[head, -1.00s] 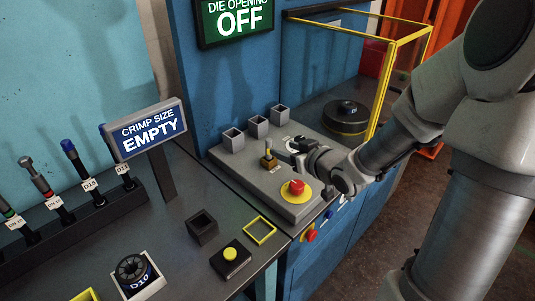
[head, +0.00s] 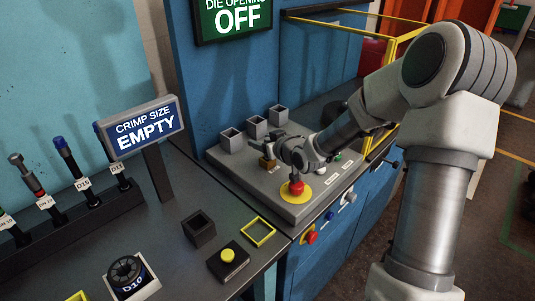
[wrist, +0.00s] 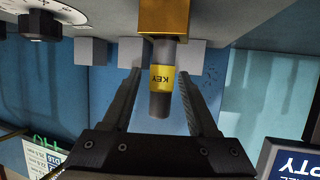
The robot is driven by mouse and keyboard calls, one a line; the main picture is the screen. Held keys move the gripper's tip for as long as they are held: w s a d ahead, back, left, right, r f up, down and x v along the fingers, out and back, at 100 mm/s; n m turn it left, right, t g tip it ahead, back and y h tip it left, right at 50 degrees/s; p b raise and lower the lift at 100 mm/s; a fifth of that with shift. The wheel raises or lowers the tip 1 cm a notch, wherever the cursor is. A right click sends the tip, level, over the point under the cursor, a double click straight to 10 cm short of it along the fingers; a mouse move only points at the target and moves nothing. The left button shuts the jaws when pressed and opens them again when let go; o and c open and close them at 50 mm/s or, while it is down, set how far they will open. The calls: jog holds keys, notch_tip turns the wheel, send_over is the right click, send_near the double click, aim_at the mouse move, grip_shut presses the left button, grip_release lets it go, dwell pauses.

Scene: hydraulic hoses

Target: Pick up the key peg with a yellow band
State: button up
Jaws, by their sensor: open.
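The key peg (wrist: 162,78) is a grey cylinder with a yellow band lettered KEY. In the wrist view it stands in a brass block (wrist: 164,17), and the picture is upside down. The block also shows in the head view (head: 266,164), on the grey panel beside my gripper (head: 274,149). In the wrist view my gripper (wrist: 160,74) is open, with one finger on each side of the peg and visible gaps. In the head view my gripper hides most of the peg.
Three grey square holders (head: 255,128) stand behind the block. A red emergency button on a yellow disc (head: 296,190) sits in front of it, below my wrist. The CRIMP SIZE EMPTY sign (head: 145,128) stands to the left. A yellow-framed guard (head: 345,23) rises behind my arm.

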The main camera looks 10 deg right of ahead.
grip_shut()
dwell(0.3)
jog(key=shift+r, duration=0.1)
